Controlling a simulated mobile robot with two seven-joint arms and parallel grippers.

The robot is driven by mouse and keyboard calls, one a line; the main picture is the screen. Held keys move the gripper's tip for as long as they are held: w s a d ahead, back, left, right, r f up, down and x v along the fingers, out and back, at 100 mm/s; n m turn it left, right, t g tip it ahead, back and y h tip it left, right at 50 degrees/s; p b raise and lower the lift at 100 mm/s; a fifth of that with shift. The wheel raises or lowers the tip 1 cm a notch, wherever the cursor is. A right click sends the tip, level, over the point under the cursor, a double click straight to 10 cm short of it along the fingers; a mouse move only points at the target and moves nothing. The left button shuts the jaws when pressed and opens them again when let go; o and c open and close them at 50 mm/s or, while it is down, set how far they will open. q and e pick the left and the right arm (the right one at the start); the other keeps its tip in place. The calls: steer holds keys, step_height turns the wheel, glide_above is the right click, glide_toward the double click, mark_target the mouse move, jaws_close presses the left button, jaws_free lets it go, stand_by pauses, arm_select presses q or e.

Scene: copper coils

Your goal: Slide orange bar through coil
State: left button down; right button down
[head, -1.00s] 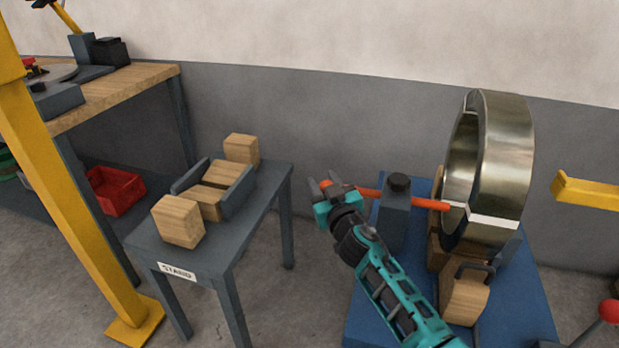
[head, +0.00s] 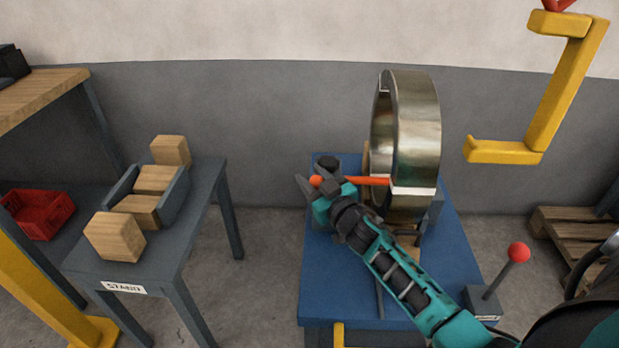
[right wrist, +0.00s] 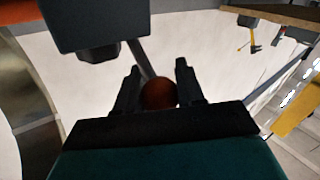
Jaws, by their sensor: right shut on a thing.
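The coil (head: 418,130) is a large shiny metal ring with a pale band, standing upright on a blue base in the head view. Its opening faces left. The orange bar (head: 368,181) lies roughly level, running from my right gripper into the coil's opening. Its far end is hidden behind the near rim, so I cannot tell how deep it reaches. My left gripper is not in view.
A blue base (head: 455,265) carries the coil. A lever with a red knob (head: 518,252) stands at its front right. A yellow hook (head: 505,152) hangs to the right. A grey stand (head: 190,215) with wooden blocks is at left. Open floor lies between stand and base.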

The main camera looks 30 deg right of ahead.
steer(key=c, duration=1.1)
jaws_free()
steer(key=shift+d, duration=0.3)
steer(key=o, duration=0.3)
steer(key=shift+s, duration=0.15)
steer(key=shift+o, duration=0.4)
steer(key=s+p, duration=0.2)
steer(key=s, duration=1.1)
steer(key=shift+a, duration=0.1)
